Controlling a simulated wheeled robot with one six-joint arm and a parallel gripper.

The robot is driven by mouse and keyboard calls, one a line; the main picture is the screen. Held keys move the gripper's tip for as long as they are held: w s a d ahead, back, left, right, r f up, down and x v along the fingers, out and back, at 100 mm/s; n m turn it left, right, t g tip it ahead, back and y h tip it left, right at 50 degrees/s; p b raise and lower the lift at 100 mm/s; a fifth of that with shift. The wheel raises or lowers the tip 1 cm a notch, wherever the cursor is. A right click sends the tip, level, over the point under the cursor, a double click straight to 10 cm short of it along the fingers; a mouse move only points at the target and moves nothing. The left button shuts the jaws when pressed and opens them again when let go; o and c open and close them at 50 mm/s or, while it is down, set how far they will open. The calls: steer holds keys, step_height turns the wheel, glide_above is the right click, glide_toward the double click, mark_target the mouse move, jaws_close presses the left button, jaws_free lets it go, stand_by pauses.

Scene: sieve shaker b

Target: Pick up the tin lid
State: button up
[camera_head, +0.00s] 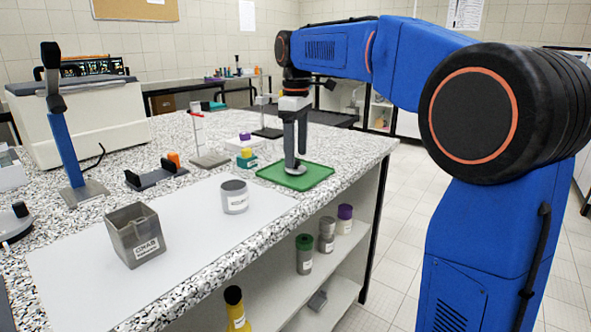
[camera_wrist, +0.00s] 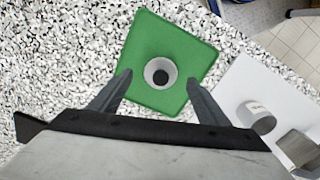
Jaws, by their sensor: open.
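The tin lid (camera_wrist: 160,73) is a round grey piece with a dark knob-like centre, lying on the green tray (camera_wrist: 150,35) in the wrist view. In the head view, the lid (camera_head: 294,169) shows small and partly hidden on the green tray (camera_head: 318,179) near the bench edge. My gripper (camera_wrist: 159,78) is open, pointing down above the tray, with one finger on each side of the lid in the wrist view. No grip on the lid shows. In the head view, the gripper (camera_head: 295,150) is directly over it; the exact gap is unclear.
A grey tin with a white label (camera_head: 235,199) and a square metal container (camera_head: 135,237) stand on the white mat (camera_head: 200,262). Bottles sit on the shelf below.

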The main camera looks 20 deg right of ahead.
mark_target(296, 161)
steer(key=shift+a+f, duration=0.1)
steer(key=shift+f, duration=1.5)
steer(key=c, duration=1.1)
steer(key=shift+c, duration=0.2)
steer(key=shift+r, duration=0.1)
step_height(296, 161, up, 10)
